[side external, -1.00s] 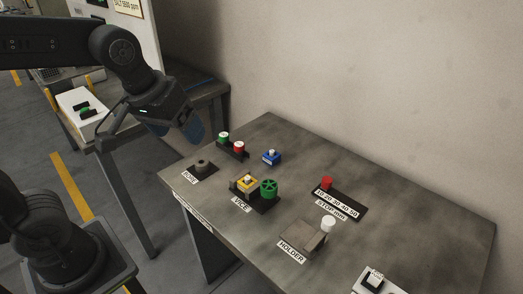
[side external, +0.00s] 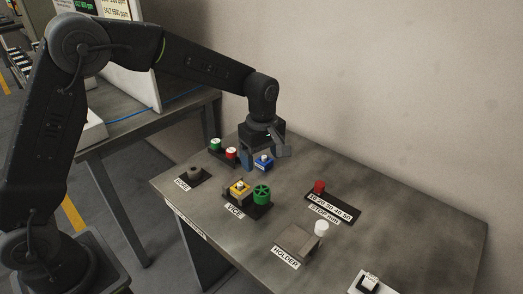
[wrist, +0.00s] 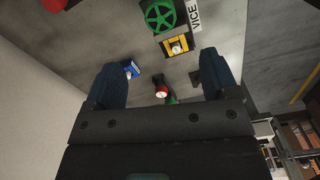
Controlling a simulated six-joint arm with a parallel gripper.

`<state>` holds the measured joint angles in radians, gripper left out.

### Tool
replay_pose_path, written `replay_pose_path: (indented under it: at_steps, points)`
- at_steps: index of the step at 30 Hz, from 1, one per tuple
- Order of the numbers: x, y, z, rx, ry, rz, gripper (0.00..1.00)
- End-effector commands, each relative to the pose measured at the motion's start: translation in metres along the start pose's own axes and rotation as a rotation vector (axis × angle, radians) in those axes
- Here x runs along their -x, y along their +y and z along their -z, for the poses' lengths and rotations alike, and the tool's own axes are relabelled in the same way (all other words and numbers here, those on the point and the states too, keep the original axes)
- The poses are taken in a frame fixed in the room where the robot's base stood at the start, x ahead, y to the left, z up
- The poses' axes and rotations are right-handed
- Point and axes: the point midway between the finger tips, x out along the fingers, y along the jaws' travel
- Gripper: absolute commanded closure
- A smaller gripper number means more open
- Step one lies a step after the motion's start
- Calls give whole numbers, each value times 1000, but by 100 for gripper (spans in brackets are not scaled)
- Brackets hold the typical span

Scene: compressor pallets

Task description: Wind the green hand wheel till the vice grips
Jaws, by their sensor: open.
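The green hand wheel (side external: 261,194) stands upright-facing on the dark vice base, on the right side of the yellow vice block (side external: 240,188), beside the VICE label. In the wrist view the green wheel (wrist: 160,16) is near the top edge, with the yellow block (wrist: 176,46) just below it. A pale piece shows in the middle of the yellow block; I cannot tell how tightly it sits. My gripper (side external: 264,155) is open and empty, pointing down behind the vice, near the blue block. Its two blue fingers (wrist: 160,85) are spread wide in the wrist view, apart from the wheel.
A blue block (side external: 263,163) and green and red buttons (side external: 231,153) stand close to my gripper. A bore fixture (side external: 195,174) is left, a red stop knob (side external: 319,187) right, a holder with a white cylinder (side external: 321,228) in front.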

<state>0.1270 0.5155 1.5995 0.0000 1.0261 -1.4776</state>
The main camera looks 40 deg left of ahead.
Motion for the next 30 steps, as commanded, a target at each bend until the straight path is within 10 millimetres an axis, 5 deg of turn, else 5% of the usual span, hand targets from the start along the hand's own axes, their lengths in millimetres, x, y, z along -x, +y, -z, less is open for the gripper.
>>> replay_pose_path:
  at_steps: [18, 30]
  points:
    - [-108, -1, 0, -2, 0, 3, 20]
    - [-124, -1, 0, -2, 0, 0, 20]
